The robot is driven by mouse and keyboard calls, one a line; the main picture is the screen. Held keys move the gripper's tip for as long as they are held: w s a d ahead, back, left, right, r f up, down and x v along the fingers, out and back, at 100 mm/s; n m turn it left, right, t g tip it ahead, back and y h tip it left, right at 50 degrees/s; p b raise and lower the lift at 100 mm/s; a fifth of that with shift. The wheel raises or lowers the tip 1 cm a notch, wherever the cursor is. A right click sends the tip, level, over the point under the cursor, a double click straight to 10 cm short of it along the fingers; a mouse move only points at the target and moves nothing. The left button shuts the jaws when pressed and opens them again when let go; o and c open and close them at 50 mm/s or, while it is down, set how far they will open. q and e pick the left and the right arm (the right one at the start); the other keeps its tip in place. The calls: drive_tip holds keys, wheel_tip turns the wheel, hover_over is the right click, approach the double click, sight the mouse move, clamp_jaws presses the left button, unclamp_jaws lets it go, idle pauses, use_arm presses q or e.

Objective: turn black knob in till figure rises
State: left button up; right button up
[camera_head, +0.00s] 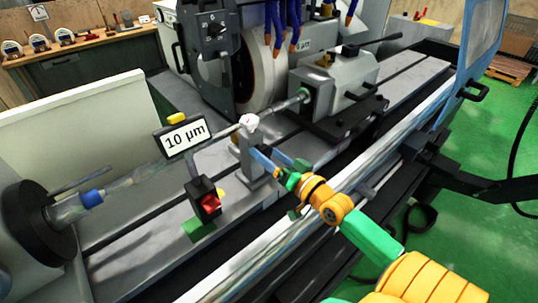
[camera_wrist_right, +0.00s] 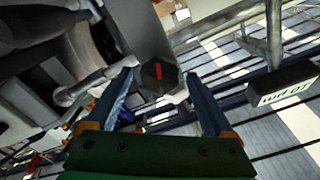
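The black knob (camera_wrist_right: 159,76), many-sided with a red line on its face, shows in the right wrist view. It lies between the two blue fingertips of my right gripper (camera_wrist_right: 160,80), with gaps on both sides, so the gripper is open. I cannot tell how deep the fingers reach around it. In the head view my right gripper (camera_head: 266,154) is beside the grey post (camera_head: 248,160) on the machine bed; the knob cannot be made out there. The figure is a white sign reading "10 µm" (camera_head: 185,136). My left gripper is not in view.
A long shaft (camera_head: 135,178) runs through the post between the black chuck (camera_head: 38,222) and the tailstock (camera_head: 335,82). A black base with a red part (camera_head: 206,200) stands below the sign. The grinding wheel (camera_head: 258,70) is behind. A blue door (camera_head: 482,40) is at right.

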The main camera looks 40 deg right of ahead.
drive_tip(key=s+b, duration=0.1)
drive_tip(key=s, duration=0.6)
drive_tip(key=shift+d+b, duration=0.25)
drive_tip(key=shift+b, duration=0.15)
drive_tip(key=shift+f, duration=0.1)
idle(1.9)
